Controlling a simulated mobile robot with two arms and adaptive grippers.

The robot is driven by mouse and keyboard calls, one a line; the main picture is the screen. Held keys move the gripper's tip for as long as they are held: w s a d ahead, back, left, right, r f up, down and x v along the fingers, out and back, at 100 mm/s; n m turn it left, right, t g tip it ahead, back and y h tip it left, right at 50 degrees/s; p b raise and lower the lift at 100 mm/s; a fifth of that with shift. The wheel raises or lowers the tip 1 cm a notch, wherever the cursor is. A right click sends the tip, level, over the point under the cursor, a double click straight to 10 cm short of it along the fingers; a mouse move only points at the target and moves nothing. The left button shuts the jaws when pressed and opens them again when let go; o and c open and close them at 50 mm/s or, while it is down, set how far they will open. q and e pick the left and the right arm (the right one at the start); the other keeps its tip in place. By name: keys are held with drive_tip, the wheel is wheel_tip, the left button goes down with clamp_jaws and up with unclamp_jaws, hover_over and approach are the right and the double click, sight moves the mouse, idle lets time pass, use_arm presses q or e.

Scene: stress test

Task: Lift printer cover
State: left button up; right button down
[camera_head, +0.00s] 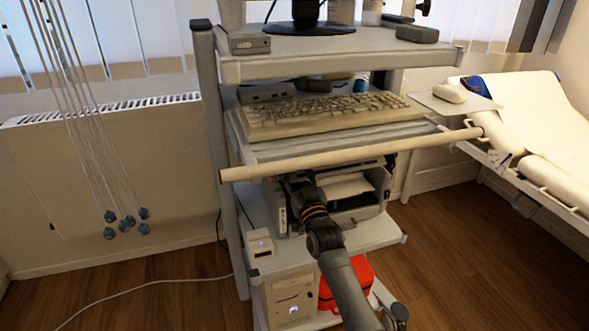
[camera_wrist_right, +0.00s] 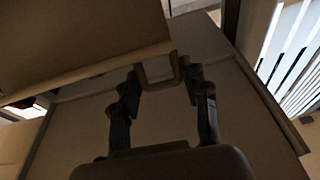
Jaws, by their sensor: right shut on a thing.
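The grey-white printer (camera_head: 371,211) sits on a cart shelf below the keyboard. Its front shows a dark opening with pale sheets or panels inside. My right arm reaches in from below in the head view, and its gripper (camera_head: 303,184) is at the printer's upper left front. In the right wrist view the right gripper (camera_wrist_right: 160,74) has its fingers on either side of a small pale edge piece, which seems to be part of the printer cover; the contact is dark and hard to make out. How far the cover is raised cannot be told. My left gripper is not in view.
A keyboard (camera_head: 325,115) rests on the shelf above, with a pale bar (camera_head: 350,159) along its front edge, close over the printer. A small white box (camera_head: 261,243) stands left of the printer. A red case (camera_head: 357,272) and computer tower (camera_head: 291,300) are below. A bed (camera_head: 545,125) is at right.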

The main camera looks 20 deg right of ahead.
drive_tip(key=shift+d+r, duration=0.25)
drive_tip(key=shift+r, duration=0.1)
drive_tip(key=c, duration=0.9)
unclamp_jaws()
drive_tip(key=shift+d, duration=0.1)
drive_tip(key=shift+s+f, duration=0.1)
drive_tip(key=shift+f, duration=0.1)
drive_tip(key=v, duration=1.2)
